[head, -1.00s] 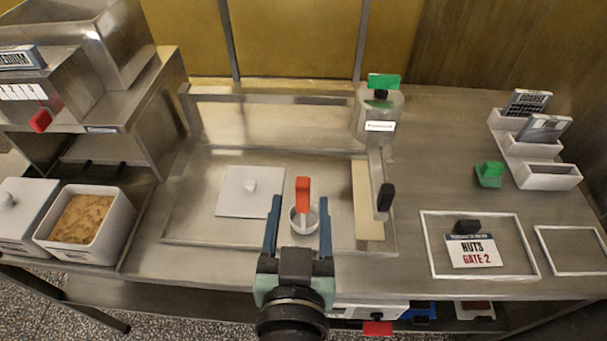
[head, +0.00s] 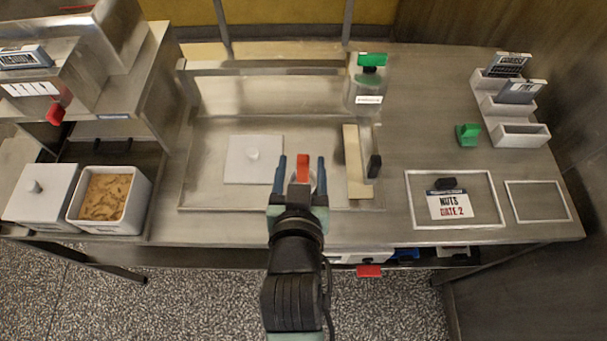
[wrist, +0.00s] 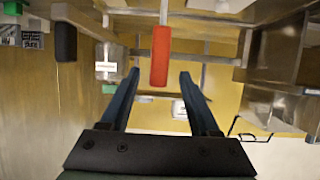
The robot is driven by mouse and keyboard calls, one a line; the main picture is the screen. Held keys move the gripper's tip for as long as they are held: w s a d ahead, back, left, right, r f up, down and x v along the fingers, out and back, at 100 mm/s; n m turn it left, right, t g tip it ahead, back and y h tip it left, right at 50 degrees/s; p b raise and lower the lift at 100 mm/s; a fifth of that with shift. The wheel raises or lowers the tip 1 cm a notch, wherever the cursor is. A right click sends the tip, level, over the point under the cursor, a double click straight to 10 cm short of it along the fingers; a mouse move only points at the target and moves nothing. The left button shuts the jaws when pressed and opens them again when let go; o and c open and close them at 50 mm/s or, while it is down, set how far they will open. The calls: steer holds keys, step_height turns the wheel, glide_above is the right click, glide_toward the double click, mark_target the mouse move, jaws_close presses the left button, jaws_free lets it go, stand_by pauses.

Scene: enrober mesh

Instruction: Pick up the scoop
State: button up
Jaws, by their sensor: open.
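The scoop's red handle (head: 303,166) stands up over the tray (head: 225,196) in the head view, and its round bowl is mostly hidden behind my gripper. My gripper (head: 301,163) is open, one blue finger on each side of the handle in this view. In the wrist view the red handle (wrist: 160,55) hangs centred at the mouth of my open gripper (wrist: 159,76), with a gap to each finger. I cannot tell how deep the handle sits between the fingers.
A beige strip with a black-handled tool (head: 374,166) is at the right. A white bin of brown crumbs (head: 104,195) stands left. A framed nuts card (head: 449,204) lies right.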

steer(key=p+x, duration=0.1)
steer(key=x, duration=0.5)
steer(key=shift+r, duration=0.15)
steer(key=shift+d, duration=0.1)
steer(key=shift+c, duration=0.3)
steer(key=shift+w, duration=0.1)
jaws_close()
